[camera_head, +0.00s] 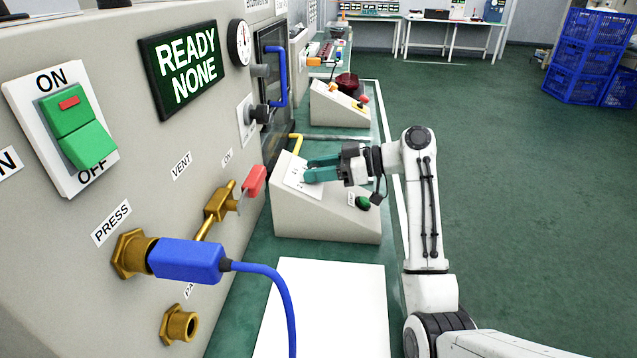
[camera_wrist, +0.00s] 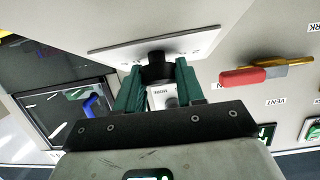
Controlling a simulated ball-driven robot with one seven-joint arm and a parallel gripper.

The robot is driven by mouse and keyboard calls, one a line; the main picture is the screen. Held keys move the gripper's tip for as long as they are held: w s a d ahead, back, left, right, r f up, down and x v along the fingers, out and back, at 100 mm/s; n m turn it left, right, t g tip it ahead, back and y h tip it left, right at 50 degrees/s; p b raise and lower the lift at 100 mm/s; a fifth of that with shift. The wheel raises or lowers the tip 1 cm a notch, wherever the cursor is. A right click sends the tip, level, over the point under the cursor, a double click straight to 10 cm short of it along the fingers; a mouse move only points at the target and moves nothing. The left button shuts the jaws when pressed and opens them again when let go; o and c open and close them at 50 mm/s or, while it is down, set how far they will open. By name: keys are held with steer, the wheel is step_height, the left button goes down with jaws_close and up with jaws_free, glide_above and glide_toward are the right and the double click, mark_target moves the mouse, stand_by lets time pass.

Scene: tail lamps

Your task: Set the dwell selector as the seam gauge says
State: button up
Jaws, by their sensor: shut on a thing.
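My gripper (camera_head: 310,168) reaches over the sloped face of a beige console box (camera_head: 330,216). In the wrist view its two teal fingers (camera_wrist: 159,80) are closed around a dark round knob (camera_wrist: 156,68), which I take to be the dwell selector. The knob stands on a white plate (camera_wrist: 113,52) with small marks near its edges, too small to read. In the head view the fingers hide the knob, and part of the plate (camera_head: 293,172) shows. A round white-faced gauge (camera_head: 239,42) sits high on the machine panel; its reading and name cannot be made out.
A green display (camera_head: 180,67) reads READY NONE. A green button (camera_head: 363,203) is on the console's right. A red-handled brass valve (camera_head: 252,182) and a blue plug (camera_head: 188,261) with cable stick out from the panel. Another console (camera_head: 340,104) stands behind.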

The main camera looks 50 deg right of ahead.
steer(key=shift+w+n+g+y+b, duration=0.1)
steer(key=shift+n+g+y+b, duration=0.9)
steer(key=shift+n, duration=0.5)
steer(key=shift+r, duration=0.1)
steer(key=o, duration=1)
steer(key=shift+o, duration=0.2)
steer(key=v, duration=1)
steer(key=shift+s+d, duration=0.25)
steer(key=shift+s, duration=0.05)
